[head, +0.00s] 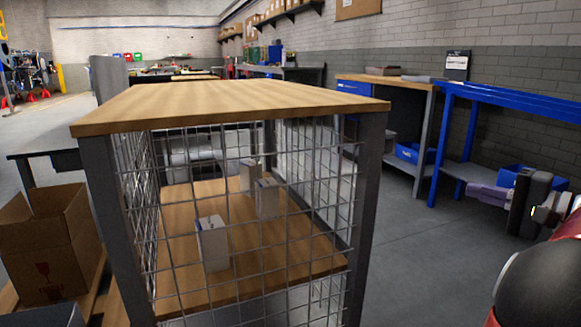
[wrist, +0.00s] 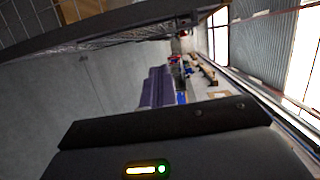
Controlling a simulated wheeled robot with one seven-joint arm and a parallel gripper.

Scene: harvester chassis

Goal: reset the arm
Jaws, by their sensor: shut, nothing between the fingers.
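My gripper (head: 476,190) is at the right of the head view, held out to the side in front of the blue bench. Its purple-grey fingers are together with nothing between them. They also show in the wrist view, where my gripper (wrist: 157,72) points down the room. Part of my red and black arm fills the lower right corner of the head view. My gripper is well apart from the wood-topped table (head: 230,100) in the middle.
Wire mesh encloses the table's lower shelf (head: 290,255), which holds white boxes (head: 212,243). An open cardboard box (head: 52,245) stands at the left. A blue bench (head: 510,100) with blue bins is behind my gripper. The grey floor (head: 415,260) between table and arm is clear.

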